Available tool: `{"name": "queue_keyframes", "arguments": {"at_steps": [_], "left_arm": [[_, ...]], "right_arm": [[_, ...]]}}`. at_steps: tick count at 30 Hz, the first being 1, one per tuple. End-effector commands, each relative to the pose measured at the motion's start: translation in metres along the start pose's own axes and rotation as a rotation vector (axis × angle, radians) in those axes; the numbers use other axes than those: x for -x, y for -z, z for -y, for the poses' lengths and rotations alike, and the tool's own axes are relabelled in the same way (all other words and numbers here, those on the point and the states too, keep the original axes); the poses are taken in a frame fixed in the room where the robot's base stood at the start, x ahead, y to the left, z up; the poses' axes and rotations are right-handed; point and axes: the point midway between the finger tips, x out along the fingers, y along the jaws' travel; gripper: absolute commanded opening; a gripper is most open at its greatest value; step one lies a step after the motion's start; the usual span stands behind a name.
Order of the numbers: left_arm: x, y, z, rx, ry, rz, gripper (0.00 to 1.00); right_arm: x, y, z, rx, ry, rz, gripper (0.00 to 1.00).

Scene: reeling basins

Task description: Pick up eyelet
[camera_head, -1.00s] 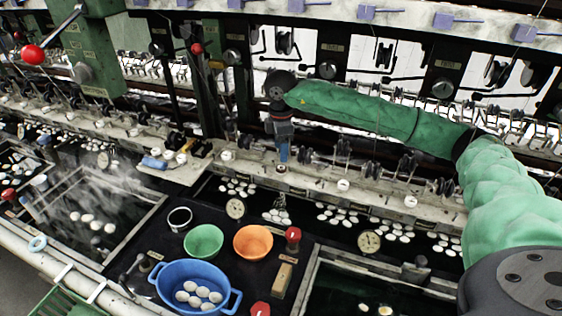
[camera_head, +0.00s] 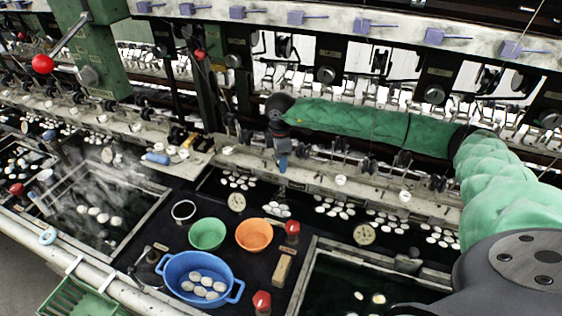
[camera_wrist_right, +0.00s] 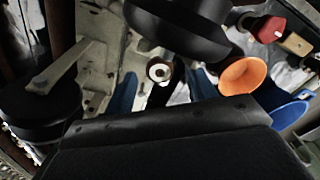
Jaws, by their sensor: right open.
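My right gripper (camera_head: 282,162) points down over the pale rail of the reeling machine, with its blue fingertips close to the rail. In the right wrist view my right gripper (camera_wrist_right: 164,88) is open, with one blue finger on each side. A small round white eyelet (camera_wrist_right: 158,71) with a dark centre shows between the fingers. I cannot tell whether either finger touches it. In the head view this eyelet is hidden at the fingertips. Similar white eyelets (camera_head: 340,180) stand farther along the rail. My left gripper is not in view.
In front of the rail stand a green bowl (camera_head: 207,235), an orange bowl (camera_head: 254,235) and a blue basin (camera_head: 180,270) holding several white cocoons. Red-topped knobs (camera_head: 292,228) stand beside them. Reeling hardware (camera_head: 370,150) crowds the space behind the rail.

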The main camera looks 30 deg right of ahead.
Motion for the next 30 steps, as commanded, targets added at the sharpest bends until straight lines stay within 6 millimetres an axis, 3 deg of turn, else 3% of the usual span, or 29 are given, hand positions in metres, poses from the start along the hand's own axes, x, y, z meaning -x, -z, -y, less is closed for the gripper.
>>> {"name": "queue_keyframes", "arguments": {"at_steps": [10, 17, 30], "left_arm": [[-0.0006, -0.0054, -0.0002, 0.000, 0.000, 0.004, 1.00], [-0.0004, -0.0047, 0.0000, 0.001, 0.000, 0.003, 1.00], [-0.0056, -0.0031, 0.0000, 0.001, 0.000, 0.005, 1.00]], "right_arm": [[-0.0049, 0.0000, 0.0001, 0.000, 0.000, 0.000, 0.56], [-0.0047, 0.0000, 0.0000, 0.000, 0.000, 0.000, 0.13], [0.0003, -0.0001, -0.0006, -0.001, -0.002, -0.001, 0.13]]}}
